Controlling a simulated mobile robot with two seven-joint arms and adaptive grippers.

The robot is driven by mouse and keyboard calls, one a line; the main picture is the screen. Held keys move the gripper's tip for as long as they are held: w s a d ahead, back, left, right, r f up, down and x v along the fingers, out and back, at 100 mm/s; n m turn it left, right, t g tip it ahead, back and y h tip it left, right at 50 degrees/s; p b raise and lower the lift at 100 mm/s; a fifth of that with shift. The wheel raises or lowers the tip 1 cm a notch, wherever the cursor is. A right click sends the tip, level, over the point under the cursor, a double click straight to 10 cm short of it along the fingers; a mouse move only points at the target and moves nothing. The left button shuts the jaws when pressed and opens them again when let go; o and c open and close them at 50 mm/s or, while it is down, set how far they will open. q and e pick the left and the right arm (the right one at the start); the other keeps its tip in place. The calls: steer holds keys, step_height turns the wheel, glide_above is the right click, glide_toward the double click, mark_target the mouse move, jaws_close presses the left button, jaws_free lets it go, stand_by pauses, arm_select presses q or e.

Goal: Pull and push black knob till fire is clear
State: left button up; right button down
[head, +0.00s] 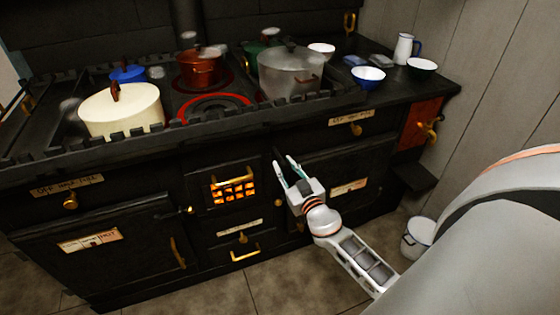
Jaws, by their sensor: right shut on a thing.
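The black stove (150,205) fills the middle of the head view. My right gripper (284,162) is at the stove front, just right of the fire window. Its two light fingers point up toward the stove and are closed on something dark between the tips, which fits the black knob. The knob itself barely stands out against the black stove. My left gripper is out of view.
A cream pot (122,110), a red pot (199,70) and a grey pot (290,75) stand on the stove top. Bowls and a white jug (403,48) are at the back right. A white bucket (418,235) stands on the tiled floor beside my right arm.

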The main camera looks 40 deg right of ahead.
steer(key=shift+s+a, duration=0.1)
steer(key=shift+s, duration=0.1)
steer(key=c, duration=1.7)
jaws_free()
steer(key=s+a, duration=0.2)
steer(key=s, duration=0.9)
steer(key=shift+s, duration=0.4)
steer(key=shift+a, duration=0.1)
steer(key=shift+c, duration=0.4)
